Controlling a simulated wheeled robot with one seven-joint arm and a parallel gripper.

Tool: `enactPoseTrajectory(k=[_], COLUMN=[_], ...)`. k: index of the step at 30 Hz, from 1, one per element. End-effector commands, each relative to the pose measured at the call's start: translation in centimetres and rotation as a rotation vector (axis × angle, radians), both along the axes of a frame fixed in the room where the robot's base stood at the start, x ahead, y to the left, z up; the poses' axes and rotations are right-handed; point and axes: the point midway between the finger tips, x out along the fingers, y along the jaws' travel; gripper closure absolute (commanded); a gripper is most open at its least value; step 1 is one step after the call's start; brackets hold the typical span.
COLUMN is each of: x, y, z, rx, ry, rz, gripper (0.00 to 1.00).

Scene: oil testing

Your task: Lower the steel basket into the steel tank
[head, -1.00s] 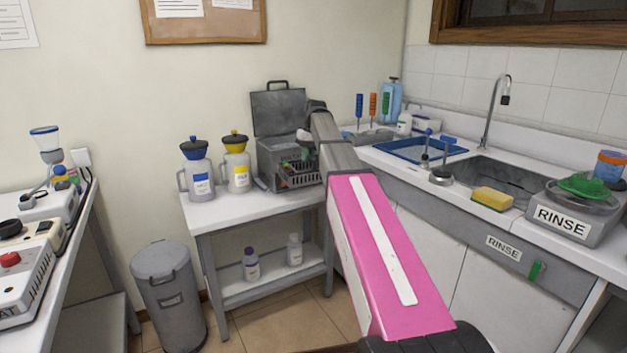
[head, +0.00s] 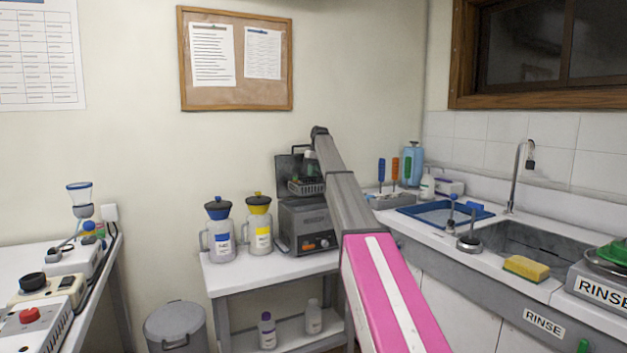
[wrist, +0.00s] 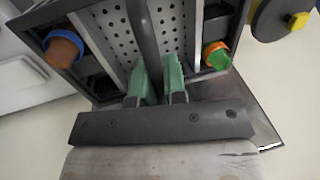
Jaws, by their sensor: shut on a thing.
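The steel basket (head: 306,188) is a small grey wire basket, seen just above the steel tank (head: 300,226) in the head view. The tank is a grey box with a dark control panel on the shelf table. Its raised lid (head: 287,164) stands behind. My gripper (head: 310,155) is above the basket. In the wrist view its green fingers (wrist: 161,82) are shut on the basket's dark handle bar (wrist: 146,40). The perforated basket (wrist: 115,28) also shows there. The tank's opening is hidden in the head view.
A blue-labelled jug (head: 219,238) and a yellow-labelled jug (head: 259,230) stand left of the tank on the white table (head: 240,275). To the right are a blue tray (head: 440,213) and a sink (head: 525,245). A grey bin (head: 175,327) stands on the floor.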

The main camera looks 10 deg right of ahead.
Motion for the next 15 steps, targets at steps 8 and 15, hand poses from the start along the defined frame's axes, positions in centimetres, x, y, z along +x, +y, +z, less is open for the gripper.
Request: enactPoseTrajectory(k=[8,15], x=[0.0,0.0], y=[0.0,0.0], z=[-1.4,-3.5], rx=[0.0,0.0], ry=[0.0,0.0], rz=[0.0,0.0], gripper=[1.0,1.0])
